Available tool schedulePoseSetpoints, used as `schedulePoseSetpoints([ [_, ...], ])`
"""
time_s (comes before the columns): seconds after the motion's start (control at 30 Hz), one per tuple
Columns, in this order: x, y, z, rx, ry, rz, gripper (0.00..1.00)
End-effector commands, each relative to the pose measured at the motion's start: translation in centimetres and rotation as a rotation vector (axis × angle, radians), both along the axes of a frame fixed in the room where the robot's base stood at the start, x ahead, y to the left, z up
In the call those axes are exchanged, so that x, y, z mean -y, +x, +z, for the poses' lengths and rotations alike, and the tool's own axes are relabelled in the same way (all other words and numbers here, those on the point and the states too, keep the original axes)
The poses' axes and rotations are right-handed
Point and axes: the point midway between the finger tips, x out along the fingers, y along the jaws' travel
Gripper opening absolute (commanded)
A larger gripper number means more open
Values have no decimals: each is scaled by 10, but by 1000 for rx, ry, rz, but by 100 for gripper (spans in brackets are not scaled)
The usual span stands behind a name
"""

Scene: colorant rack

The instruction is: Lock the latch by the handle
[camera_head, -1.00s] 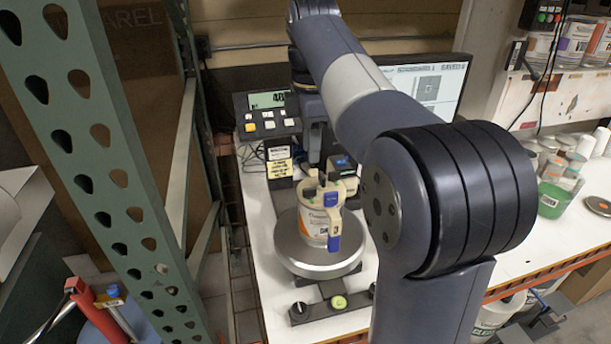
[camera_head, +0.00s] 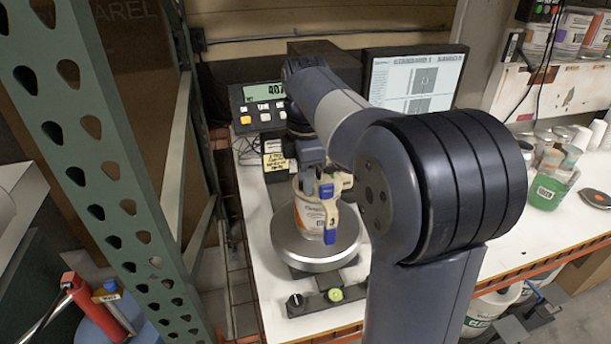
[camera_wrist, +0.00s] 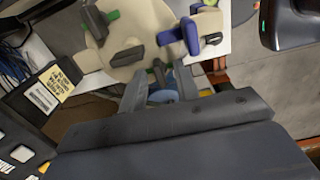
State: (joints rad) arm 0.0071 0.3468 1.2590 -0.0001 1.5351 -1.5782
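A white can (camera_head: 308,212) with an orange label stands on the round scale plate (camera_head: 300,258). A cream clamp arm (camera_head: 331,212) with a blue grip (camera_head: 329,237) runs down the can's near right side. In the wrist view I see the cream top (camera_wrist: 140,25) with dark and green pads, and a blue grip (camera_wrist: 180,38). My gripper (camera_head: 310,188) is over the can, pointing down. In the wrist view its fingers (camera_wrist: 158,75) are apart, with a blue piece (camera_wrist: 162,96) showing between them. Whether they touch it, I cannot tell.
A scale display (camera_head: 262,102) stands behind the plate, with a yellow-labelled box (camera_head: 277,162) nearer. A monitor (camera_head: 420,82) is at the back. A green rack post (camera_head: 90,150) is on the left. A green container (camera_head: 547,190) and cups stand at the right.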

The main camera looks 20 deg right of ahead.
Motion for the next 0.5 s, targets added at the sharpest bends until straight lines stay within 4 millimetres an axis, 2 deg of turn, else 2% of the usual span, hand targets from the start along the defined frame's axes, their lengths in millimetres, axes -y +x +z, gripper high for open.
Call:
schedulePoseSetpoints([
  [0.2,0,0,-1,0,0,0,30],
  [0.5,0,0,0,0,0,0,6],
])
